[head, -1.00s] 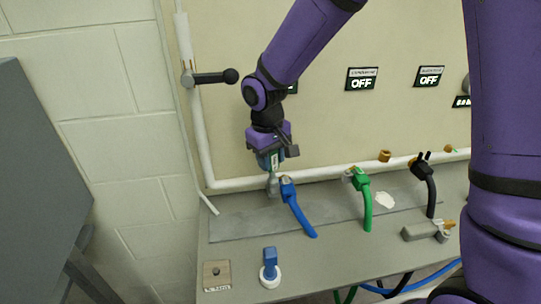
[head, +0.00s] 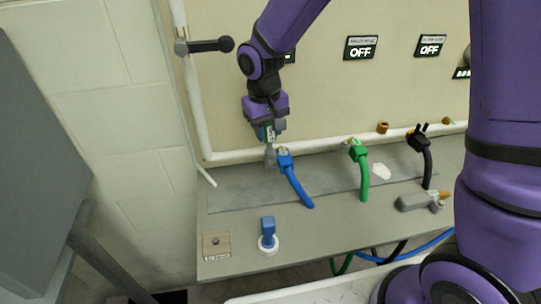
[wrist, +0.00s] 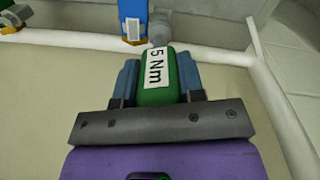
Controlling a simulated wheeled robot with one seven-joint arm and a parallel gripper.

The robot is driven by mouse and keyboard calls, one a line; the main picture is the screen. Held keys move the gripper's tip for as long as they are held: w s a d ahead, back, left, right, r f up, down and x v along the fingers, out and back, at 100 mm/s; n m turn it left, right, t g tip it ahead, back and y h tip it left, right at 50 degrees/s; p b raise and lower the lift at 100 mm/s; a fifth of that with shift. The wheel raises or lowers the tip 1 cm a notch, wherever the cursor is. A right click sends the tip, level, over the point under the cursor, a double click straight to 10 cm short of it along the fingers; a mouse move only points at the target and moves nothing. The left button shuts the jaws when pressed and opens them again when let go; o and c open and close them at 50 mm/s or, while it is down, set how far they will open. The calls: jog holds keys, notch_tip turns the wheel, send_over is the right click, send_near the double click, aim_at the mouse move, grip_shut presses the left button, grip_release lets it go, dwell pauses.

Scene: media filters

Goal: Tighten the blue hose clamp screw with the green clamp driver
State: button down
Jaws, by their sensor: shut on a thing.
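My gripper (head: 267,128) is shut on the green clamp driver (wrist: 158,88), whose label reads "5 Nm" in the wrist view. Its blue fingers sit on either side of the green body. The driver's grey lower end (head: 270,157) points down at the bench, just left of the upper end of the blue hose (head: 295,185). In the wrist view the blue hose's end (wrist: 133,14), with a white tag and an orange-yellow part, is beside the driver's grey end. I cannot tell whether they touch. The clamp screw itself is too small to make out.
A green hose (head: 364,178) and a black hose (head: 427,170) stand farther right on the bench (head: 330,225). A grey tool (head: 415,202) lies at right. A blue-topped white fitting (head: 268,243) and a small block (head: 216,245) are in front. A white pipe (head: 225,156) runs behind.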

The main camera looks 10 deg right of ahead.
jog(key=shift+m, duration=1.2)
jog(key=shift+m, duration=1.2)
jog(key=shift+m, duration=1.2)
